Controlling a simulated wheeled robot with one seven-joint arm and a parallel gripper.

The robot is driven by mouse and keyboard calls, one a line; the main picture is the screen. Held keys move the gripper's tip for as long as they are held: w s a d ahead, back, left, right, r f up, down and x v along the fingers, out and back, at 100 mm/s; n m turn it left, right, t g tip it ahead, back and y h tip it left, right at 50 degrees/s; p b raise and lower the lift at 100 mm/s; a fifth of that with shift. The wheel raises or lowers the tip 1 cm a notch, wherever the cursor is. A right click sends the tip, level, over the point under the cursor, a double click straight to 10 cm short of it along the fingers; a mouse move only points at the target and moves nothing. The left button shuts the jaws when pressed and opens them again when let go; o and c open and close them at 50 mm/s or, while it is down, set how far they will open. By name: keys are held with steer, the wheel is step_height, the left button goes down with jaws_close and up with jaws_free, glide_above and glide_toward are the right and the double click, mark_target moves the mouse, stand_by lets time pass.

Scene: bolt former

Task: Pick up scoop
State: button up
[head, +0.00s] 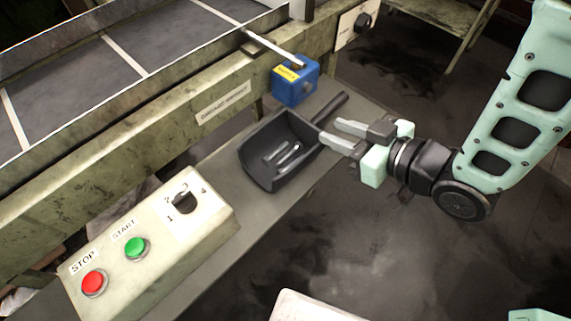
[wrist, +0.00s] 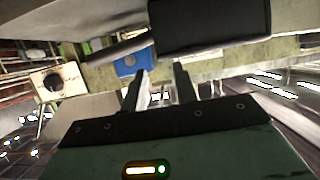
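The black scoop (head: 262,174) lies on the grey ledge, with several metal bolts (head: 282,154) in its pan. Its handle (head: 331,107) points to the upper right, towards the blue box. My gripper (head: 329,130) is open and empty, with its fingertips just right of the scoop's pan and below the handle in the head view. In the wrist view my gripper's two fingers (wrist: 162,73) are apart with nothing between them. The scoop's dark pan (wrist: 210,22) and handle (wrist: 120,47) lie beyond the fingertips there. I cannot tell whether a fingertip touches the scoop.
A blue box (head: 295,82) with a lever stands behind the handle, beside the machine's long beam (head: 150,138). A control box (head: 150,247) with red and green buttons stands at the lower left on the ledge (head: 205,165). Open floor lies on the right.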

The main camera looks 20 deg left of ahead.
mark_target(309, 122)
steer(key=b, duration=0.2)
steer(key=shift+a+f+b, duration=0.15)
steer(key=shift+f+b, duration=0.2)
steer(key=shift+w+a+p, duration=0.35)
steer(key=shift+a+p, duration=0.2)
steer(key=shift+a, duration=0.3)
steer(key=shift+p+x, duration=0.9)
steer(key=shift+x, duration=2.05)
jaws_close()
steer(key=shift+r, duration=0.1)
